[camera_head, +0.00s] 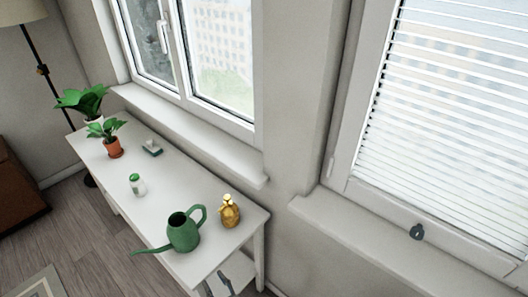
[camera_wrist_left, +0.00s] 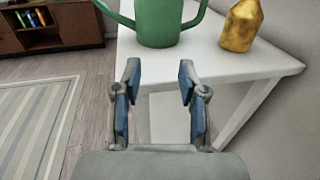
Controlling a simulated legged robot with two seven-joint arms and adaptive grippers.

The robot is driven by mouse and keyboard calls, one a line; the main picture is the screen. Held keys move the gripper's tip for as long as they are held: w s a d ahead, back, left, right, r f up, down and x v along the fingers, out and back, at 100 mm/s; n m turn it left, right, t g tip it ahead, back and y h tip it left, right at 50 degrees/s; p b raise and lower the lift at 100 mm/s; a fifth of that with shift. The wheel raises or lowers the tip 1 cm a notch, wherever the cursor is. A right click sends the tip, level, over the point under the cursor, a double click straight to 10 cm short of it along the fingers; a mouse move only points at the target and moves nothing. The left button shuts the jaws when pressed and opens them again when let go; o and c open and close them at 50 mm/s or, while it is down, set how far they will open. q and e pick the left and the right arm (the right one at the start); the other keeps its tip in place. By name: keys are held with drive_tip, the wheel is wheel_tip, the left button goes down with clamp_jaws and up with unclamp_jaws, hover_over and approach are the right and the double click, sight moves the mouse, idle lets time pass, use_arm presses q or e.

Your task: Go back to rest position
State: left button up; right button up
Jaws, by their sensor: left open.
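My left gripper (camera_head: 217,284) shows at the bottom of the head view, in front of the white table's right end. In the left wrist view my left gripper (camera_wrist_left: 159,76) is open, with nothing between its blue-padded fingers. A green watering can (camera_head: 183,232) stands upright on the white table (camera_head: 162,198). The can (camera_wrist_left: 158,22) also shows in the left wrist view, beyond and above the fingertips, apart from them. A gold spray bottle (camera_head: 230,213) stands right of the can. My right gripper is in neither view.
A white-and-green jar (camera_head: 137,185), a small dark-green-and-white item (camera_head: 152,148) and two potted plants (camera_head: 114,147) (camera_head: 84,103) stand farther along the table. A window sill (camera_head: 190,133) runs behind it. A lower shelf (camera_head: 236,272) is under the table. Wooden floor (camera_head: 62,229) is clear at left.

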use_arm(q)
drive_tip(key=s+a+f+n+g+h+p, duration=0.2)
drive_tip(key=s+f+n+g+h, duration=0.25)
drive_tip(key=f, duration=0.85)
drive_tip(key=s+a+f+n+g+h+p, duration=0.1)
drive_tip(key=s+f+n+g+h+p, duration=0.15)
drive_tip(key=s+f+n, duration=0.65)
drive_tip(key=s+a+f+n+g+h+p, duration=0.3)
drive_tip(key=s+a+f+n+g+h, duration=0.1)
drive_tip(key=s+f+n, duration=0.8)
drive_tip(key=shift+s+f+n+g, duration=0.4)
drive_tip(key=shift+f+g, duration=0.2)
drive_tip(key=shift+f, duration=0.25)
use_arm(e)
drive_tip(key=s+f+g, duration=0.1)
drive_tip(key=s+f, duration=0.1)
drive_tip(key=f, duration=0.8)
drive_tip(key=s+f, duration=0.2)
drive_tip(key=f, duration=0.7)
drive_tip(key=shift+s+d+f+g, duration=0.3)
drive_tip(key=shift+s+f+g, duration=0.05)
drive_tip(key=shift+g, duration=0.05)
